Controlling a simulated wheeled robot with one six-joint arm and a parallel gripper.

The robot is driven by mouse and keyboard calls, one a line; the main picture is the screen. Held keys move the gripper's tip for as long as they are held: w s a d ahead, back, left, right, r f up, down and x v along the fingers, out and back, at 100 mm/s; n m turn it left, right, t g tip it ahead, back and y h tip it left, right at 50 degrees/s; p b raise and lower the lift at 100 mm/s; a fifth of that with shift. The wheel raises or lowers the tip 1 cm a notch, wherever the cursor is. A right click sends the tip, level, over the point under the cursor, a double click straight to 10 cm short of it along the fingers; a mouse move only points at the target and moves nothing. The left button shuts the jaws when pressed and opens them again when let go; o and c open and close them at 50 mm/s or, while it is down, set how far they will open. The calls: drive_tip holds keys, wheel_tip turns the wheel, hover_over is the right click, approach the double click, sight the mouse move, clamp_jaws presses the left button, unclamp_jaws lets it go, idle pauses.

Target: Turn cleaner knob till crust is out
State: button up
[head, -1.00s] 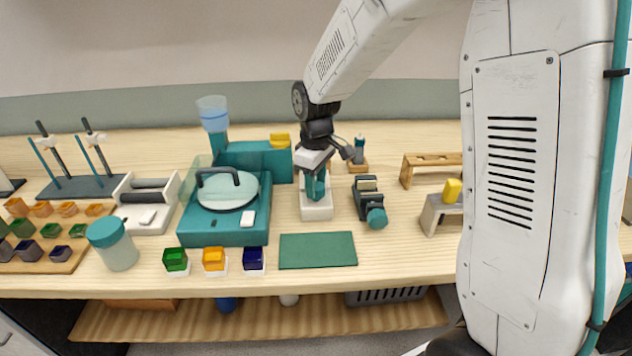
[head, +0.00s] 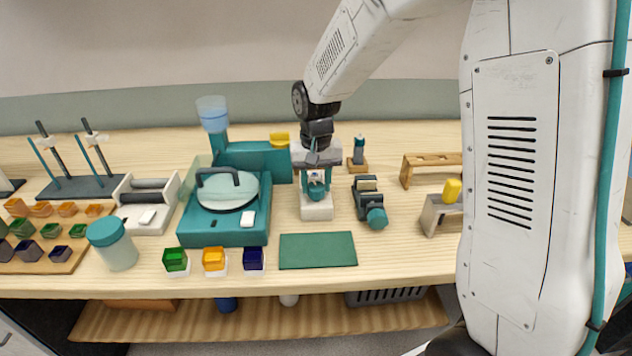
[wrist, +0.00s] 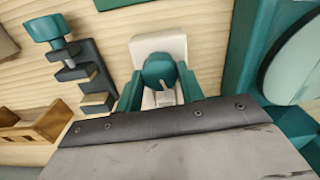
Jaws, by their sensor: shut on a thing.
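The cleaner is a small white block (head: 317,211) on the bench, with a round teal knob (head: 316,191) on top. The knob also shows in the wrist view (wrist: 160,71), with a pale pointer line on it. My gripper (head: 316,180) points down over the cleaner, its teal fingers on either side of the knob. In the wrist view my gripper (wrist: 158,88) is shut on the knob. Crust cannot be made out in either view.
A teal machine with a round lid (head: 227,190) stands close on the left. A dark clamp with a teal knob (head: 370,203) stands close on the right. A green mat (head: 318,250) lies in front. A wooden rack (head: 432,167) is farther right.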

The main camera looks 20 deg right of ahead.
drive_tip(key=m, duration=0.6)
drive_tip(key=shift+w+r, duration=0.1)
drive_tip(key=m, duration=0.6)
drive_tip(key=shift+m, duration=0.4)
drive_tip(key=m, duration=1.2)
drive_tip(key=o, duration=1)
